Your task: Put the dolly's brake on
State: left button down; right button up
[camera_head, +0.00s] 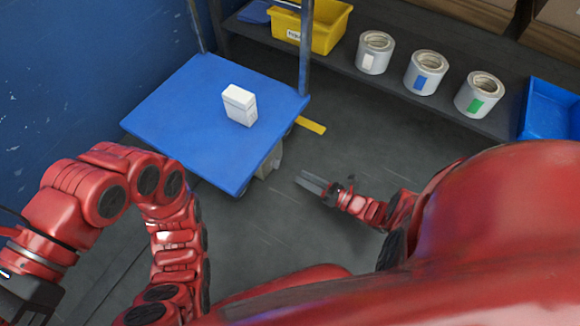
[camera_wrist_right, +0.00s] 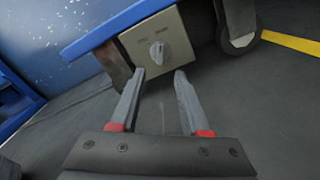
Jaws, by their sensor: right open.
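The blue dolly (camera_head: 185,115) stands at the upper left in the head view, with a white box (camera_head: 239,105) on its deck. In the right wrist view a beige panel (camera_wrist_right: 186,52) with a grey knob (camera_wrist_right: 158,52) hangs under the deck edge (camera_wrist_right: 115,27). Some dark lettering on the panel is too small to read. My right gripper (camera_head: 306,182) is low over the floor, right of the dolly. It is open and empty; its fingers (camera_wrist_right: 160,78) point at the panel, apart from the knob.
A dark wheel (camera_wrist_right: 240,37) is beside the panel, near a yellow floor strip (camera_wrist_right: 292,42). A shelf (camera_head: 395,88) at the back holds a yellow bin (camera_head: 322,30), several tape rolls (camera_head: 426,72) and a blue bin (camera_head: 550,112). The floor around my right gripper is clear.

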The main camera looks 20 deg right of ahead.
pick_arm(q)
jog(key=shift+w+d+r+n+g, duration=0.15)
jog(key=shift+w+d+r+g, duration=0.1)
jog(key=shift+d+r+g, duration=0.25)
jog(key=shift+w+d+r+n+g, duration=0.15)
jog(key=shift+w+d+r+g, duration=0.15)
jog(key=shift+g, duration=0.3)
pick_arm(e)
jog(key=v, duration=0.9)
pick_arm(q)
jog(key=shift+r, duration=0.1)
